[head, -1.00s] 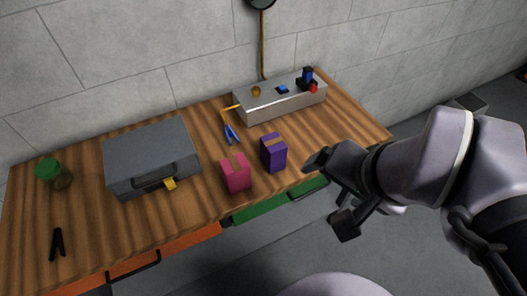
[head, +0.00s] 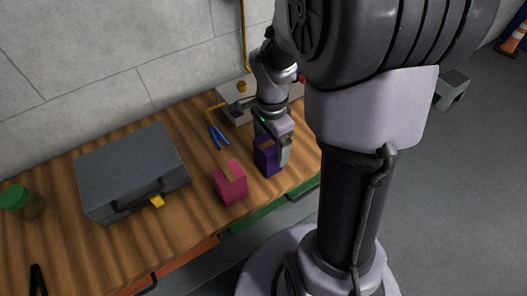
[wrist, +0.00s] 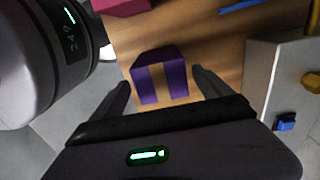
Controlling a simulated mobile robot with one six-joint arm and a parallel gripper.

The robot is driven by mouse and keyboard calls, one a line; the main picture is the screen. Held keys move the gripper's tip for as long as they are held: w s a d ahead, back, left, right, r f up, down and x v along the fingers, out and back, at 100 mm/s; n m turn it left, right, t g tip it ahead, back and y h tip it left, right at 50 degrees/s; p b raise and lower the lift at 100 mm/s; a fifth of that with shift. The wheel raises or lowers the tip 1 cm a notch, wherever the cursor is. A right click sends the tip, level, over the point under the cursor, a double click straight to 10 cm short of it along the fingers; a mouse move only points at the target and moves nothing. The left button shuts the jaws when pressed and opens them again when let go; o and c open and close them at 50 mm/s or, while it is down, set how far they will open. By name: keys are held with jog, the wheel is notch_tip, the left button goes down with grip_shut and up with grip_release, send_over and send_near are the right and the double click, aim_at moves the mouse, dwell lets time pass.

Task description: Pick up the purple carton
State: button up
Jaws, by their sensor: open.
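The purple carton (head: 266,160) stands upright on the wooden bench near its front edge, in the head view. It has a tan strip over its top, clear in the wrist view, where the carton (wrist: 146,84) lies between and a little beyond the two fingertips. My gripper (wrist: 164,80) is open, with one finger on each side of the carton and visible room on both sides. In the head view my gripper (head: 272,142) is over the carton and hides part of it. I cannot tell whether a finger touches it.
A pink carton (head: 230,184) stands close by on the left. Blue pliers (head: 219,137) lie behind it, and a grey case (head: 132,172) is farther left. A metal control box (wrist: 272,75) with knobs is near my gripper on the right in the wrist view.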

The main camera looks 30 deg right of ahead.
jog(key=f+b, duration=0.1)
jog(key=f, duration=0.2)
jog(key=f+b, duration=0.2)
jog(key=shift+a+f, duration=0.2)
jog(key=shift+f, duration=0.2)
jog(key=shift+r, duration=0.15)
jog(key=shift+c, duration=0.4)
jog(key=c, duration=1.5)
